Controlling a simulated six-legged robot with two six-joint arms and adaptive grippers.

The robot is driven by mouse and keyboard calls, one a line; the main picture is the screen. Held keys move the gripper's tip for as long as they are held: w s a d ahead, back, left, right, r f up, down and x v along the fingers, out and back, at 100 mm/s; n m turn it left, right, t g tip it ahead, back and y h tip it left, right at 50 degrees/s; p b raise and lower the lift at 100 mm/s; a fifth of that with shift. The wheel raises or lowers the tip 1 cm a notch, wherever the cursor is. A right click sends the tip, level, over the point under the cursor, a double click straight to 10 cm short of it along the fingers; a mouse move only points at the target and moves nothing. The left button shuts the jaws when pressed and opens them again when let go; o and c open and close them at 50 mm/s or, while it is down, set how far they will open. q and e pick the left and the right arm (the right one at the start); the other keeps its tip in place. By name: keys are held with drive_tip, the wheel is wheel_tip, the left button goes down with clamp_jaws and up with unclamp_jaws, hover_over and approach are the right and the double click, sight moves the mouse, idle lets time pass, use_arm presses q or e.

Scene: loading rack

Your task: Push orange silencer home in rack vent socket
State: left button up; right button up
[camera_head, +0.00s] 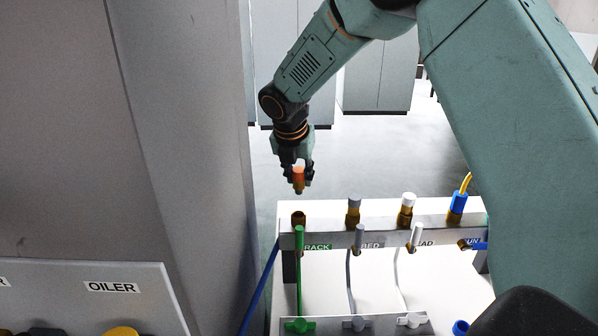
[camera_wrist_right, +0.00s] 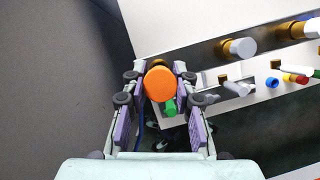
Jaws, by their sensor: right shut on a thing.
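My right gripper (camera_head: 298,175) is shut on the orange silencer (camera_head: 298,176) and holds it upright, brass end down. In the head view it hangs above the rack vent socket (camera_head: 298,219), a brass fitting at the left end of the white manifold, with a clear gap between. In the right wrist view the orange silencer (camera_wrist_right: 160,84) sits between the fingertips of the right gripper (camera_wrist_right: 159,80) and hides much of what lies beneath it. My left gripper is not in view.
A grey silencer (camera_head: 354,205) and a white silencer (camera_head: 408,200) stand in sockets to the right, then a blue fitting (camera_head: 457,203) with a yellow hose. A large grey cabinet (camera_head: 180,110) rises close on the left. Open floor lies behind the manifold (camera_head: 330,210).

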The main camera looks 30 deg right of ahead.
drive_tip(key=shift+a, duration=0.15)
drive_tip(key=shift+d, duration=0.2)
idle(0.3)
drive_tip(key=shift+a+p, duration=0.25)
drive_tip(key=shift+p, duration=0.1)
drive_tip(key=shift+d, duration=0.15)
idle(0.4)
drive_tip(key=shift+f, duration=0.25)
drive_tip(key=shift+f, duration=0.35)
drive_tip(key=shift+f+b, duration=1.4)
drive_tip(key=shift+f, duration=1.6)
